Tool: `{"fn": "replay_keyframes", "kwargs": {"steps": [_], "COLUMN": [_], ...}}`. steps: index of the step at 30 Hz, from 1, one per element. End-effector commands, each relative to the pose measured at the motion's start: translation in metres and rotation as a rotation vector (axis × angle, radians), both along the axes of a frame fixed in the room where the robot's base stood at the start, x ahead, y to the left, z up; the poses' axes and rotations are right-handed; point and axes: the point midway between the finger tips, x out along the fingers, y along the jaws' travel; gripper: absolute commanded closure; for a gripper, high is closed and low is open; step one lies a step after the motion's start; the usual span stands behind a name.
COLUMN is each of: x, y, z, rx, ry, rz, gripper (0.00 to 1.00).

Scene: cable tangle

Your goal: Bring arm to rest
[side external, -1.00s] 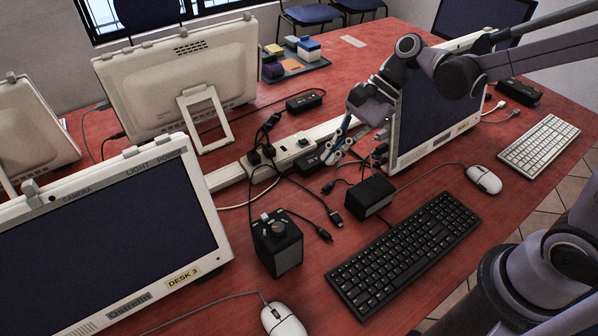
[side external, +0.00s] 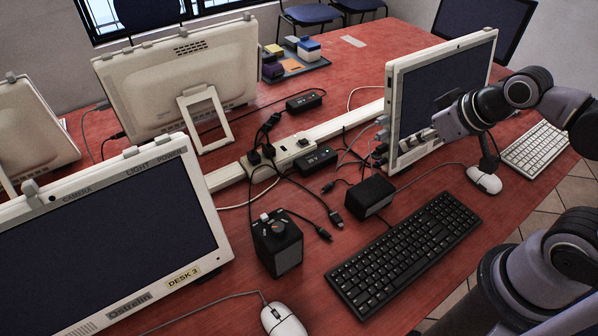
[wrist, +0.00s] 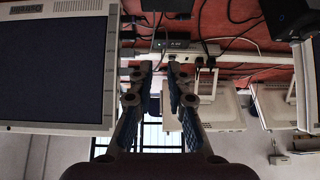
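My gripper (side external: 418,136) hangs in front of the right-hand monitor (side external: 441,85), above the desk and clear of its surface. In the wrist view the two blue-padded fingers of my gripper (wrist: 160,70) stand apart with nothing held between them. The wrist view is upside down and shows the power strip (wrist: 185,57) and a black adapter (wrist: 172,44) beyond the fingertips. In the side view the fingertips overlap the monitor's lower frame; I cannot tell the exact gap to it.
A white power strip (side external: 292,147) with black plugs and adapters (side external: 316,160) crosses the red desk (side external: 345,240). Loose cables lie near a black box (side external: 371,195). A keyboard (side external: 403,253), a mouse (side external: 484,180) and the Desk 3 monitor (side external: 110,240) stand around. Free desk lies at the back.

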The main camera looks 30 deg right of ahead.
Motion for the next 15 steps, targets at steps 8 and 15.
{"fn": "replay_keyframes", "kwargs": {"steps": [8, 15], "x": [0.026, 0.064], "y": [0.008, 0.023], "z": [0.012, 0.013], "rx": [0.005, 0.016], "ry": [0.097, 0.241], "rz": [0.013, 0.014], "gripper": [0.00, 0.00]}}
